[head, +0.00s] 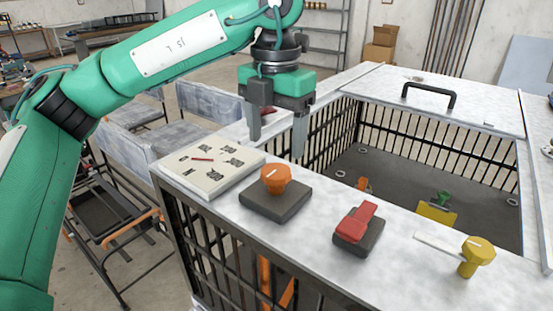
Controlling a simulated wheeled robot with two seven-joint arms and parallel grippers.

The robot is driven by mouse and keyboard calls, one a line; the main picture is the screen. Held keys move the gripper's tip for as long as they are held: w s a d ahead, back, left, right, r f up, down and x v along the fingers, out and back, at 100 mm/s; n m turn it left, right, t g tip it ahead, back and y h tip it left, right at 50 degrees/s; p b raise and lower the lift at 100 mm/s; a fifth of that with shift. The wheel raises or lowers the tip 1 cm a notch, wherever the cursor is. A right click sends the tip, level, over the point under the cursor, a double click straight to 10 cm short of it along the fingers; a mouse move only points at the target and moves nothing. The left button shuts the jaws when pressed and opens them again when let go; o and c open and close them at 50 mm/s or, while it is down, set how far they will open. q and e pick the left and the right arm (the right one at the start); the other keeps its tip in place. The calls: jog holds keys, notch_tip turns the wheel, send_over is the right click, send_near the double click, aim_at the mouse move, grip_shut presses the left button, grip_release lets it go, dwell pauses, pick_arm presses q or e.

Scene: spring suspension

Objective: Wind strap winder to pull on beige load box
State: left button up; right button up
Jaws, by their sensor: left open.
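My left gripper (277,147) is open and empty, pointing down. In the picture it is above and behind an orange faceted knob (276,178), apart from it. The knob has a light line on top and sits on a dark square base (272,205) on the pale counter. I cannot tell for certain whether this knob is the strap winder. A yellow knob (478,251) with a pale flat bar (440,244) beside it stands at the right. No beige load box can be made out. My right gripper is not in view.
A cream dial panel (208,172) with a red needle lies left of the orange knob. A red lever (357,222) on a dark base stands right of it. Behind the counter is a barred pit (385,172), with a lid with a black handle (428,95) at the back.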

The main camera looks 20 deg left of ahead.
aim_at(275, 170)
pick_arm(q)
notch_tip(275, 170, down, 4)
jog(key=shift+s+f+p, duration=0.1)
jog(key=shift+f+p, duration=0.05)
jog(key=shift+p, duration=0.15)
jog(key=shift+f, duration=0.65)
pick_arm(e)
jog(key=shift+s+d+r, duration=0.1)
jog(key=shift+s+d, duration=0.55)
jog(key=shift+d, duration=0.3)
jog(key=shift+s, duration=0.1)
